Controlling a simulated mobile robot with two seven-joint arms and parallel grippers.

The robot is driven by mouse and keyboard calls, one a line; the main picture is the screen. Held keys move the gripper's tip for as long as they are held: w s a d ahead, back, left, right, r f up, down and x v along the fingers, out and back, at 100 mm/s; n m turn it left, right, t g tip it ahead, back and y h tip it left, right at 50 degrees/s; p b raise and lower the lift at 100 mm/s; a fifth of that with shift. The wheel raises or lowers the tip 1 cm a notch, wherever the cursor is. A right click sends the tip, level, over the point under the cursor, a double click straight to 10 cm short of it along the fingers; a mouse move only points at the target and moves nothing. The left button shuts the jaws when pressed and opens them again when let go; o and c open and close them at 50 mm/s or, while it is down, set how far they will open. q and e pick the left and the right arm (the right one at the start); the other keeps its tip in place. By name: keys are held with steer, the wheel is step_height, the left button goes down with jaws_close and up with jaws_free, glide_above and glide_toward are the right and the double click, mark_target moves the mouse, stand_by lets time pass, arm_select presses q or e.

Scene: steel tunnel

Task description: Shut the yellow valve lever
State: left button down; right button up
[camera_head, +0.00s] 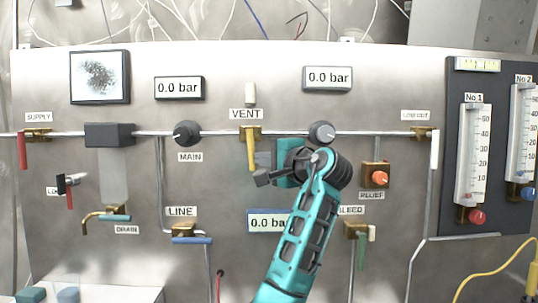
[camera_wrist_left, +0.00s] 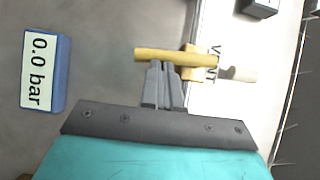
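The yellow valve lever (camera_head: 251,152) hangs down from its brass valve body below the VENT label, across the horizontal pipe. In the left wrist view, the lever (camera_wrist_left: 150,54) lies crosswise just ahead of my left gripper's fingertips. My left gripper (camera_wrist_left: 162,66) has its two grey fingers close together, with nothing visible between them. The tips meet or nearly meet the lever's edge; I cannot tell whether they touch. In the head view, my left gripper (camera_head: 259,171) is just right of the lever's lower part. My right gripper is not in view.
A white handle (camera_head: 250,95) stands above the VENT label. A pressure display (camera_head: 262,223) sits below, partly hidden by my arm.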

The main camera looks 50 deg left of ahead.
arm_select(q)
steer(key=shift+s+a+m, duration=0.15)
steer(key=shift+m, duration=0.15)
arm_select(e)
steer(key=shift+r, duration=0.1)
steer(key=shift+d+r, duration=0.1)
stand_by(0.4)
